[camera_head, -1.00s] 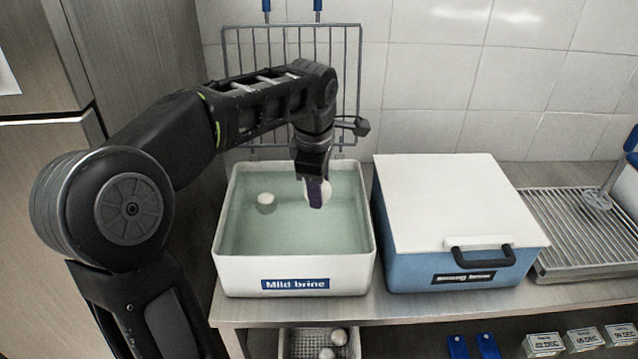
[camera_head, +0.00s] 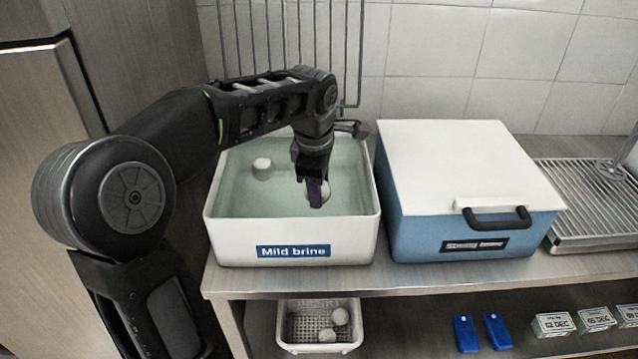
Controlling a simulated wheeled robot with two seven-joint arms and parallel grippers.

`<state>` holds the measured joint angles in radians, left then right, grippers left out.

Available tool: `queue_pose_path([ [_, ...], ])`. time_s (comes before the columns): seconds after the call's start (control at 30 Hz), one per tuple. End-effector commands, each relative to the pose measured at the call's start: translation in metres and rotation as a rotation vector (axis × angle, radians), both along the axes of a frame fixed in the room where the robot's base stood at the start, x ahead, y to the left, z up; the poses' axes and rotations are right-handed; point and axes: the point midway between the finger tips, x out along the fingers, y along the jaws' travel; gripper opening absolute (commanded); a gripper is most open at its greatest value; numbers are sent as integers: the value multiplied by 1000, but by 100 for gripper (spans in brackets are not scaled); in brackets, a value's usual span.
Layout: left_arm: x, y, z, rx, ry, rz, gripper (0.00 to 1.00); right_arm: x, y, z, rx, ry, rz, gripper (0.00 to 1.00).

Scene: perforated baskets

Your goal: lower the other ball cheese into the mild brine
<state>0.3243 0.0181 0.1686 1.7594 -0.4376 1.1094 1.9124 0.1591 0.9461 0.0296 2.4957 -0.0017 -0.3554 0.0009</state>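The white tub labelled Mild brine (camera_head: 222,233) stands on the counter at centre left, filled with pale green liquid. One white ball cheese (camera_head: 262,168) sits in the brine at the back left. My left gripper (camera_head: 318,196) is over the right part of the tub, pointing down, with a second white ball cheese (camera_head: 325,190) between its fingers, partly hidden by them. The held cheese is at or close to the liquid surface; I cannot tell if it touches. My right gripper is not in view.
A blue box with a white lid (camera_head: 455,160) and black handle stands right of the tub. A wire rack (camera_head: 590,195) is further right. Below, a perforated basket (camera_head: 290,325) holds white balls, beside blue clips (camera_head: 467,333) and date tags (camera_head: 553,324). A wire grid hangs behind.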

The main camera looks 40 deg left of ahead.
Motion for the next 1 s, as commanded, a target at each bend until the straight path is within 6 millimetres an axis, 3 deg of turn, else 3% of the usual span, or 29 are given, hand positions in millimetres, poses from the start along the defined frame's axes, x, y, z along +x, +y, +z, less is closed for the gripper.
queue_pose_path([
  [0.43,0,0,-7,0,-1,0,5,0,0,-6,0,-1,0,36],
  [0.47,0,0,-7,1,-1,-1,48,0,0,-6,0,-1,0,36],
  [0.77,0,0,-7,0,0,-1,73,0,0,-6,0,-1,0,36],
  [0.93,0,0,-7,0,0,0,73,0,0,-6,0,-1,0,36],
  [1.0,0,0,-7,0,0,0,78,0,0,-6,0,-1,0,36],
])
